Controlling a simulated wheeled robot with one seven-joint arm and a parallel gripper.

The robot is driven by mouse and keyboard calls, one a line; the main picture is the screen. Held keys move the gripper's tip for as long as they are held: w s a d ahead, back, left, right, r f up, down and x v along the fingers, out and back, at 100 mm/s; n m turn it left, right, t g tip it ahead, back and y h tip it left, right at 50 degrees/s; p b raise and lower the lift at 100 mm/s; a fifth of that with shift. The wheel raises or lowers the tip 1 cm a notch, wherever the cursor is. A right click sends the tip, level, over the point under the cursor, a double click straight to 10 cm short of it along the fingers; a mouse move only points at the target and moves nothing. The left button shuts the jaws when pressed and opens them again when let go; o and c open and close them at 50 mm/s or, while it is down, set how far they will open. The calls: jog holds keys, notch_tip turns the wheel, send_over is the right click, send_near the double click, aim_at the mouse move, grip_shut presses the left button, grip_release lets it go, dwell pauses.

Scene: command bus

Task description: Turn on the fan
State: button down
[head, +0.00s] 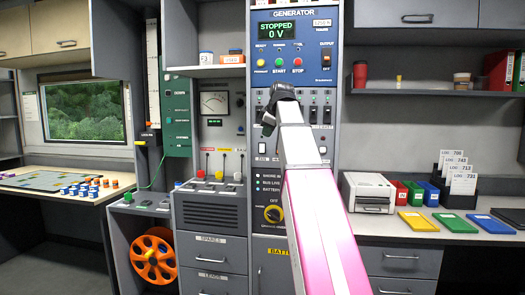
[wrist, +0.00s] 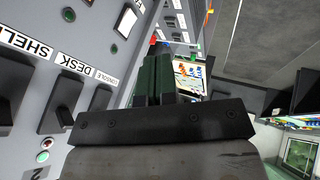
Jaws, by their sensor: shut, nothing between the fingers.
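No fan and no label reading fan can be made out. The generator panel (head: 341,72) stands upright in the middle of the head view, with a green screen reading STOPPED. Rows of black switches show on it below the screen. My gripper (head: 267,122) is in front of the panel's left side and hides part of it. In the wrist view my gripper (wrist: 155,78) is shut and empty, its green fingers together. Large black switches (wrist: 62,100) with labels SHELF, DESK and CONSOLE lie left of the fingers. I cannot tell whether the fingers touch the panel.
My arm hides part of the lower panel. A counter (head: 400,228) at right carries a printer (head: 369,192), coloured trays and card holders. A desk (head: 60,180) with small coloured pieces stands at left below a window. An orange reel (head: 153,257) sits low at left.

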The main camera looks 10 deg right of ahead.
aim_at(262, 149)
jog(key=x, duration=0.4)
jog(key=w+d+x, duration=0.1)
jog(key=x, duration=0.2)
jog(key=w+r+x, duration=0.1)
jog(key=x, duration=0.3)
jog(key=shift+w+d+f, duration=0.15)
jog(key=shift+d+f, duration=0.05)
jog(key=shift+f, duration=0.05)
jog(key=shift+w+d+f, duration=0.1)
jog(key=shift+w+d, duration=0.1)
jog(key=shift+w, duration=0.2)
jog(key=shift+w+d+f, duration=0.1)
jog(key=shift+w, duration=0.2)
